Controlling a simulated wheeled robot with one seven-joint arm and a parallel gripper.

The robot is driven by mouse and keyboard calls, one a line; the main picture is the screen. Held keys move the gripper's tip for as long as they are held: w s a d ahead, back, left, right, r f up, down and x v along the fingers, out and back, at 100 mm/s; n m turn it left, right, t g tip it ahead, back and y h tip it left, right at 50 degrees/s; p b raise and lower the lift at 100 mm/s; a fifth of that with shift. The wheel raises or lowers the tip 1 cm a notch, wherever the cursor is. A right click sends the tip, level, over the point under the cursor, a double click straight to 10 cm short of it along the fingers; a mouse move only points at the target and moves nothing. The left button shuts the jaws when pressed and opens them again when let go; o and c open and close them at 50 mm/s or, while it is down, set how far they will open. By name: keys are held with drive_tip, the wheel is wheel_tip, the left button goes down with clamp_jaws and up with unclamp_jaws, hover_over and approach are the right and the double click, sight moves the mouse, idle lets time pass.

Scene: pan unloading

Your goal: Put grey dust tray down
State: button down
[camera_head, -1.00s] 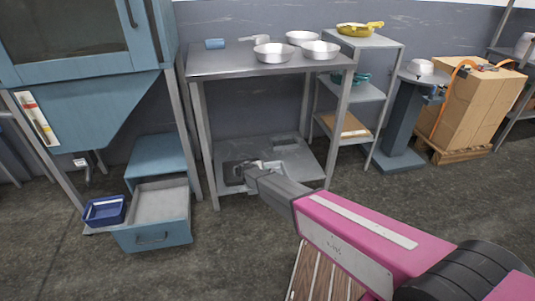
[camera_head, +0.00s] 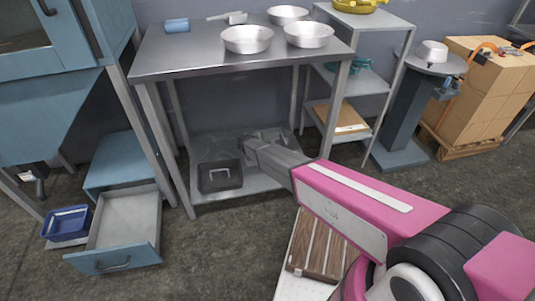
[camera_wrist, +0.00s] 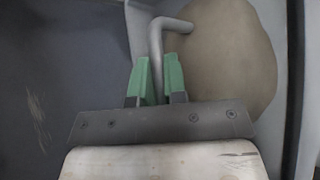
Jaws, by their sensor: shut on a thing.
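In the wrist view my gripper (camera_wrist: 156,82), with green fingertips, is shut on a grey bent handle (camera_wrist: 156,45), which I take to be the grey dust tray's. A rounded brown patch (camera_wrist: 225,60), perhaps dust, lies just right of the handle. In the head view my gripper (camera_head: 256,144) reaches over the lower shelf (camera_head: 255,183) of the metal table. My arm hides much of what it holds there. A dark tray (camera_head: 205,184) with a light handle stands on that shelf, left of and nearer than the gripper. Whether the held tray touches the shelf cannot be told.
The metal tabletop (camera_head: 190,57) overhangs the lower shelf, and its legs (camera_head: 338,110) bound the opening. A pulled-out blue drawer (camera_head: 115,259) and a blue bin (camera_head: 66,222) are at left. Steel bowls (camera_head: 247,39) stand on top. A tiered shelf (camera_head: 360,80) stands right.

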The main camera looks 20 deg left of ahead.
drive_tip(key=d+f, duration=0.2)
drive_tip(key=d, duration=0.1)
drive_tip(key=w+d+f, duration=0.1)
drive_tip(key=d+f, duration=0.1)
drive_tip(key=d, duration=0.1)
drive_tip(key=w+d+f, duration=0.1)
drive_tip(key=d+f, duration=0.1)
drive_tip(key=d, duration=0.2)
drive_tip(key=shift+w, duration=0.15)
drive_tip(key=shift+f, duration=2)
drive_tip(key=shift+f, duration=0.1)
drive_tip(key=c, duration=1.2)
unclamp_jaws()
drive_tip(key=shift+f, duration=0.1)
drive_tip(key=shift+o, duration=0.2)
